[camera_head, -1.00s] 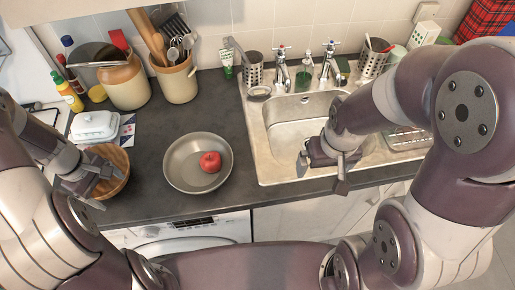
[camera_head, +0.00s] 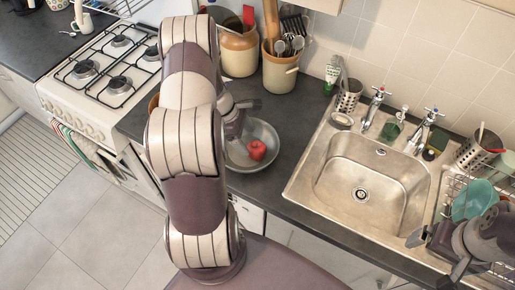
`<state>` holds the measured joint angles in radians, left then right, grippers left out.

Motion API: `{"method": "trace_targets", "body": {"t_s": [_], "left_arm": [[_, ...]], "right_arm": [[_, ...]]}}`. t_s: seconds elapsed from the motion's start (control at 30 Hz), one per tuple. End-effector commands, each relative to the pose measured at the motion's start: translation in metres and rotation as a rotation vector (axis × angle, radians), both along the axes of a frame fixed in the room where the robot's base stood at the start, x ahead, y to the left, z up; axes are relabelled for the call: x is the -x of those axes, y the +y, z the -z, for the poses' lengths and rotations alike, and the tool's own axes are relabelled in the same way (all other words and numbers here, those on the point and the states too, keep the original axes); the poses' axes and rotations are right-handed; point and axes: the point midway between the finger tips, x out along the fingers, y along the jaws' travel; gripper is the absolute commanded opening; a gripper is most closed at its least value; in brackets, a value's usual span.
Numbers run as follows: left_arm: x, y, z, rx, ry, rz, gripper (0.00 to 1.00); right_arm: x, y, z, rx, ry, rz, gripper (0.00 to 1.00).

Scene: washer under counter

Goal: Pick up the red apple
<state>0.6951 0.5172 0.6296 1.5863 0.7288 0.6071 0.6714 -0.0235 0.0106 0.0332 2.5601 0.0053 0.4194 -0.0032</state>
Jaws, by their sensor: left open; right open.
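The red apple (camera_head: 257,150) lies in a round grey metal bowl (camera_head: 272,133) on the dark counter, left of the sink. My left gripper (camera_head: 245,118) is open at the bowl's upper left, close to the apple and apart from it. My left arm hides the bowl's left part. My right gripper (camera_head: 433,256) is open and empty at the lower right, over the sink's right front side, far from the apple.
The steel sink (camera_head: 305,165) is right of the bowl, with taps (camera_head: 372,108) behind it. A utensil crock (camera_head: 279,73) and a jar (camera_head: 238,52) stand behind the bowl. A dish rack (camera_head: 480,180) is at the right, and a gas stove (camera_head: 75,100) at the left.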

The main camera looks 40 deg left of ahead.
Motion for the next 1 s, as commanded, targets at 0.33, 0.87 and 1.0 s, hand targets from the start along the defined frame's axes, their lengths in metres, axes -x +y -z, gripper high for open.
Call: {"method": "trace_targets", "body": {"t_s": [0.33, 0.87, 1.0], "left_arm": [[-0.013, -0.016, 0.048, -0.001, 0.001, 0.003, 0.81], [-0.016, -0.020, 0.062, -0.003, -0.002, 0.003, 0.36], [-0.016, -0.020, 0.062, -0.003, -0.001, 0.003, 0.36]], "right_arm": [[0.000, 0.000, -0.023, 0.000, 0.000, 0.000, 1.00], [0.000, 0.000, -0.023, 0.000, 0.000, 0.000, 1.00], [0.000, 0.000, -0.023, 0.000, 0.000, 0.000, 1.00]]}}
